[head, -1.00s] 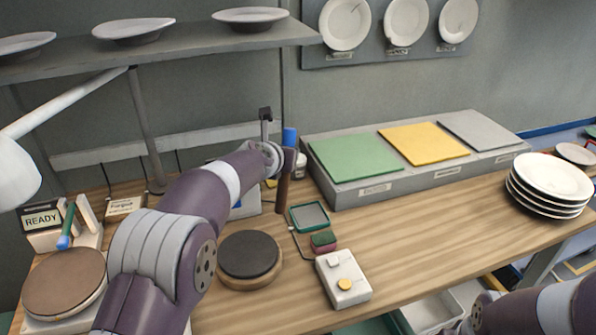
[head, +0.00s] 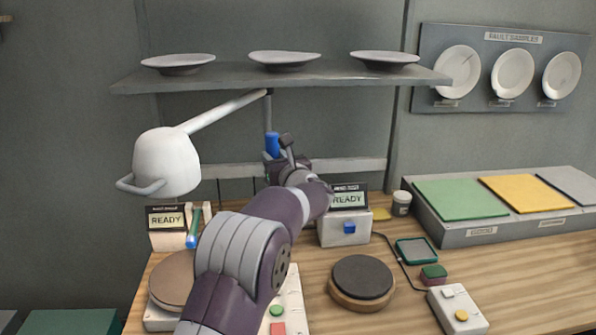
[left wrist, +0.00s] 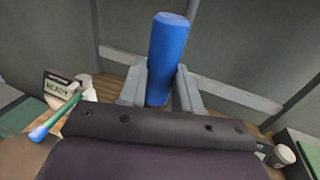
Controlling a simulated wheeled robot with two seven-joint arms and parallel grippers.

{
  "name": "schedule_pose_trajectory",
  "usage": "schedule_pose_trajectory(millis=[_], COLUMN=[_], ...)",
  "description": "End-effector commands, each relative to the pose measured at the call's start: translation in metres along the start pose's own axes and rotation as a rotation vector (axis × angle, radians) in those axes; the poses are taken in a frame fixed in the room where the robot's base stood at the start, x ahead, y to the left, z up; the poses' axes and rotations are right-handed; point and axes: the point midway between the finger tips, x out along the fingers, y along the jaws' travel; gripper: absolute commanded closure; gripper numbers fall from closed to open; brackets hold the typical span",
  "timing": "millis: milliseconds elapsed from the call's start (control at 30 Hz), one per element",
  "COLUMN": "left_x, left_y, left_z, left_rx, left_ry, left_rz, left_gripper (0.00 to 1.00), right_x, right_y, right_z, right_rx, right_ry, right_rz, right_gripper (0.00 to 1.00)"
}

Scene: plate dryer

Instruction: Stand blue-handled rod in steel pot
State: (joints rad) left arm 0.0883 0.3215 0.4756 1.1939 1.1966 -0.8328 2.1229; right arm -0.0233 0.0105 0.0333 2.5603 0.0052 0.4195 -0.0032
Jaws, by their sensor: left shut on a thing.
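My left gripper (head: 284,158) is raised behind the bench, under the shelf, shut on the blue-handled rod. The rod's blue handle (head: 272,144) stands up above the fingers; its lower part is hidden by my arm. In the left wrist view, the blue handle (left wrist: 168,50) sits between the two grey fingers (left wrist: 158,88), close to upright. I see no clear steel pot. A small pale jar (head: 401,203) stands right of the right READY display; I cannot tell whether it is the pot. My right gripper is out of view.
A white lamp head (head: 166,162) hangs left of my gripper, below a shelf (head: 290,77) with plates. A green rod with a blue end (head: 193,235) leans by the left READY display (head: 167,218). A dark round pad (head: 362,278) and a grey box (head: 441,310) lie right.

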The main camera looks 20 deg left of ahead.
Motion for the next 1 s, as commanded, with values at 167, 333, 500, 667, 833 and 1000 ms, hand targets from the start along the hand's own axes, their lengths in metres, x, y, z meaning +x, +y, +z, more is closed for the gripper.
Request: schedule_pose_trajectory(millis=[167,333,500,667,833,1000], left_x=[0.003,0.003,0.003,0.004,0.004,0.005], left_y=[0.005,0.005,0.005,0.004,0.004,0.004], left_z=[-0.001,-0.011,-0.028,-0.046,-0.066,-0.082], left_rx=[-0.001,-0.001,0.000,0.000,0.000,-0.003], left_ry=[-0.011,-0.010,-0.010,-0.009,-0.010,-0.011], left_rz=[0.022,0.021,0.019,0.019,0.019,0.018], left_gripper=[1.00,1.00,1.00,1.00,1.00,1.00], right_x=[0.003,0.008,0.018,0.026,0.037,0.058], right_y=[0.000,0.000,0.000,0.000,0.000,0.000], right_z=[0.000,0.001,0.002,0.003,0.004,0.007], right_rx=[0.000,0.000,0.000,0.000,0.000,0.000], right_ry=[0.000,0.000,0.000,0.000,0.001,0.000], right_rz=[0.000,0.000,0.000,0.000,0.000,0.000], right_gripper=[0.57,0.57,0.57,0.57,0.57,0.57])
